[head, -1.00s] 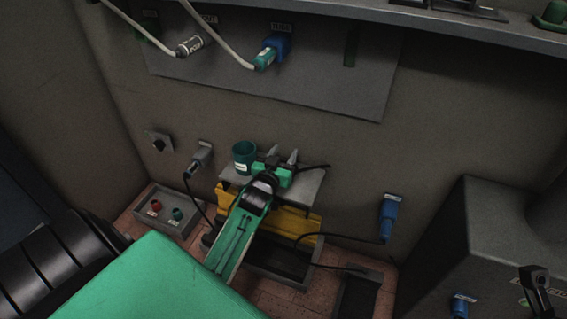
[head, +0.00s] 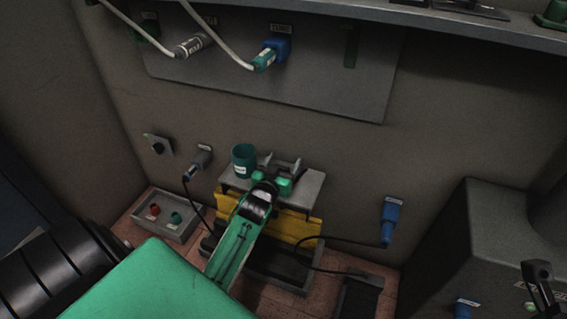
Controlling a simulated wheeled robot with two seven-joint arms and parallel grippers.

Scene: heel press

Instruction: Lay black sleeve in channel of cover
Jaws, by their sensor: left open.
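My left gripper (head: 283,165) reaches in from the bottom on its green arm. Its two grey fingers stand apart over a grey ledge (head: 312,190), with nothing visible between them. A yellow part (head: 300,224) runs along below the ledge, partly hidden behind my left arm; I cannot tell whether it is the cover. I cannot make out a black sleeve or a channel; the gripper and wrist hide part of the ledge. My right gripper is not in view.
A teal cup (head: 243,158) stands on the ledge, left of my gripper. Black cables run from a blue wall plug (head: 390,220) and a grey plug (head: 195,168). A grey tray (head: 165,215) lies at left. A large grey machine (head: 480,240) blocks the right.

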